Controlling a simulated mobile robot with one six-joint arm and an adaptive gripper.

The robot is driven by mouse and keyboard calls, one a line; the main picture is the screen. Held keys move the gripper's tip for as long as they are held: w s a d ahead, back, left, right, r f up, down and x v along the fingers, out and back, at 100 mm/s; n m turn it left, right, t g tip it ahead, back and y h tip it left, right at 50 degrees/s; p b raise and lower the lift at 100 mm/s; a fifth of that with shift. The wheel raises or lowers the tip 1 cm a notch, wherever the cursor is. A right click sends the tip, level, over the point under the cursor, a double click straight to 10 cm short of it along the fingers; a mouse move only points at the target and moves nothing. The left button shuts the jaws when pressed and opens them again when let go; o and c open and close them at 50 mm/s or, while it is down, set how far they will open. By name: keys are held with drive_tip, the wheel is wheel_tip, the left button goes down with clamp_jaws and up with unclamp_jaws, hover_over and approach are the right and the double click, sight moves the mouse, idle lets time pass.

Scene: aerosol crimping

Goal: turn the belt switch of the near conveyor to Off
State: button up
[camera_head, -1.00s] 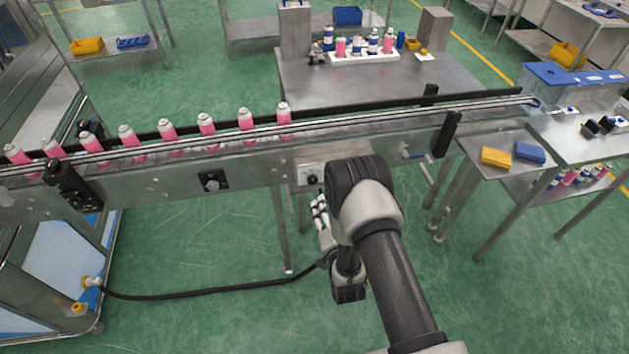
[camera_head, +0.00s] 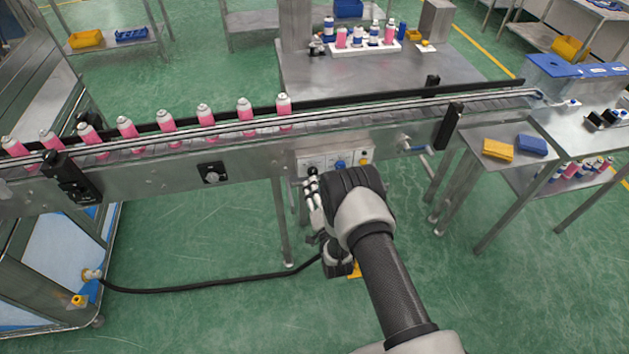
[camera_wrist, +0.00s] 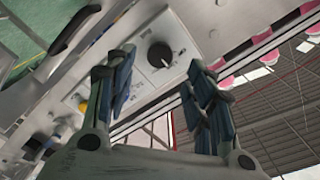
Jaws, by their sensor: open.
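The near conveyor (camera_head: 240,165) carries a control panel (camera_head: 329,157) on its front side. A black rotary knob (camera_head: 312,171), which looks like the belt switch, sits at the panel's left end. In the wrist view the black knob (camera_wrist: 160,55) lies ahead, between the fingers in the picture. Its marks are too small to read. My gripper (camera_head: 312,188) is just below the knob in the head view. In the wrist view my gripper (camera_wrist: 160,70) is open, with nothing between its fingers. I cannot tell whether a finger touches the panel.
A blue knob (camera_head: 340,164) and a yellow button (camera_head: 364,160) sit right of the black knob. Pink cans (camera_head: 245,110) stand in a row on the belt. A conveyor leg (camera_head: 281,220) stands left of my gripper. A black hose (camera_head: 200,290) lies on the floor.

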sight(313, 173)
drive_tip(key=x, duration=0.5)
drive_tip(key=shift+b, duration=0.4)
drive_tip(key=c, duration=1.1)
